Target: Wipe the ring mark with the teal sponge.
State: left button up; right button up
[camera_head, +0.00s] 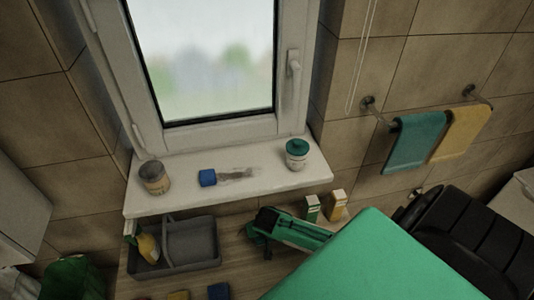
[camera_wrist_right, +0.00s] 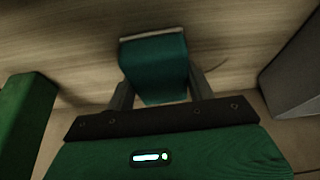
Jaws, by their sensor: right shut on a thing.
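The teal sponge (camera_wrist_right: 153,66) is between the two fingers of my right gripper (camera_wrist_right: 160,88) in the right wrist view, close over the wooden counter. I cannot tell whether it touches the counter. In the head view my right gripper (camera_head: 264,226) is low over the counter, below the window sill, and the sponge is not clearly seen. A grey-brown smudge (camera_head: 237,173) lies on the white sill, beside a blue block (camera_head: 207,177); I cannot make out a ring shape in it. My left gripper is not in view.
The sill (camera_head: 275,187) also holds a can (camera_head: 154,177) and a teal-lidded jar (camera_head: 296,153). A grey caddy (camera_head: 190,243) with a yellow bottle (camera_head: 147,248) stands left of my gripper. Two small cartons (camera_head: 311,207) (camera_head: 336,205) stand close on its right. Towels (camera_head: 415,143) hang at right.

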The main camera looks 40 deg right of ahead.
aim_at(239, 237)
jog(key=shift+w+a+f, duration=0.1)
jog(key=shift+w+a, duration=0.45)
jog(key=shift+a, duration=0.7)
jog(key=shift+w+a+f, duration=0.1)
jog(key=shift+w+a, duration=0.4)
jog(key=shift+a, duration=0.7)
jog(key=shift+w+a+f, duration=0.1)
jog(key=shift+w+a, duration=0.45)
jog(key=shift+a, duration=0.7)
jog(key=shift+w+r, duration=0.1)
jog(key=shift+r, duration=2.9)
jog(key=shift+d+r, duration=0.1)
notch_tip(239, 237, up, 3)
jog(key=shift+f, duration=0.1)
